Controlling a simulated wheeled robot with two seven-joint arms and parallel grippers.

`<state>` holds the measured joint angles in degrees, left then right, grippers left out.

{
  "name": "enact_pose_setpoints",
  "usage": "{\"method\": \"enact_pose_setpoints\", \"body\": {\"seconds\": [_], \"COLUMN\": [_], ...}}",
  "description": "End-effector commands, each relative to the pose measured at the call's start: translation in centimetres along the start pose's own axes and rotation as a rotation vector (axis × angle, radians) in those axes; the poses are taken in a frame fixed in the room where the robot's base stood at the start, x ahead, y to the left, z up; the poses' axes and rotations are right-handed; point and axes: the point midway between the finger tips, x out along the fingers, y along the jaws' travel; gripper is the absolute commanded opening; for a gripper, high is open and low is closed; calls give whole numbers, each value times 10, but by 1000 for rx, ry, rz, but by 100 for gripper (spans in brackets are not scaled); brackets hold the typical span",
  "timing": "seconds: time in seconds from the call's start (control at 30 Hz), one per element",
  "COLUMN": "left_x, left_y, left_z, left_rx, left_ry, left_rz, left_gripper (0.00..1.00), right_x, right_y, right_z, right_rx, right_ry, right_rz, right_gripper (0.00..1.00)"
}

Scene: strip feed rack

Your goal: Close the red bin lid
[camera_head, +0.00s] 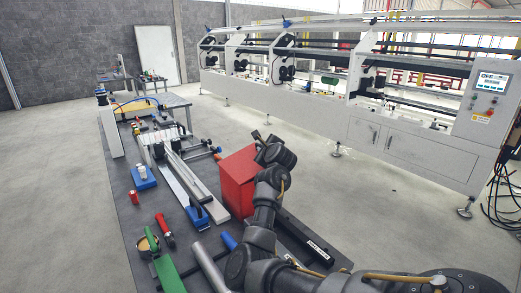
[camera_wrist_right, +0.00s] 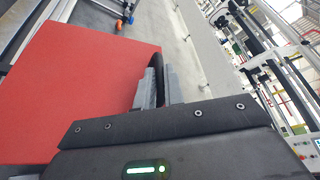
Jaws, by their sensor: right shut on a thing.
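The red bin (camera_head: 237,185) stands on the dark workbench, left of my right arm in the head view. Its red top face shows; I cannot tell there whether the lid is fully down. In the right wrist view a broad flat red panel (camera_wrist_right: 85,85), which looks like the lid, fills the left side. My right gripper (camera_head: 262,137) is at the bin's right side. In the wrist view its grey fingers (camera_wrist_right: 158,83) are shut on a dark curved piece at the panel's right edge, seemingly the lid's handle. The handle is mostly hidden by the fingers. My left gripper is not in view.
The workbench (camera_head: 128,180) carries long metal rails (camera_head: 182,172), a blue block (camera_head: 143,178), a red cylinder (camera_head: 164,230) and a green part (camera_head: 168,275). A long white machine (camera_head: 330,118) stands beyond. Clear floor (camera_head: 330,190) lies right of the bin.

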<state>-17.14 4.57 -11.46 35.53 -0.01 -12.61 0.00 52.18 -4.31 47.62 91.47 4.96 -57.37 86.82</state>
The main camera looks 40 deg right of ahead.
Motion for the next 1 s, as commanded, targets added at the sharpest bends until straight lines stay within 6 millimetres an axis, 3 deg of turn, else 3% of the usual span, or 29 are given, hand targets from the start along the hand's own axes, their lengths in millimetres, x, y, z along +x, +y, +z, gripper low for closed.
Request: {"method": "enact_pose_setpoints", "body": {"seconds": [0.47,0.5,0.63,1.0], "left_x": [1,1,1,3], "left_y": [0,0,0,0], "left_z": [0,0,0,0], "left_rx": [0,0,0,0], "left_ry": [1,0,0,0], "left_rz": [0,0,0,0], "left_gripper": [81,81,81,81], "right_x": [1,1,0,-4], "right_y": [0,0,0,0], "right_z": [-1,-1,-1,-2], "right_rx": [11,11,11,10], "right_ry": [-1,-1,0,1], "right_rz": [4,4,3,2], "right_gripper": [0,14,31,32]}}
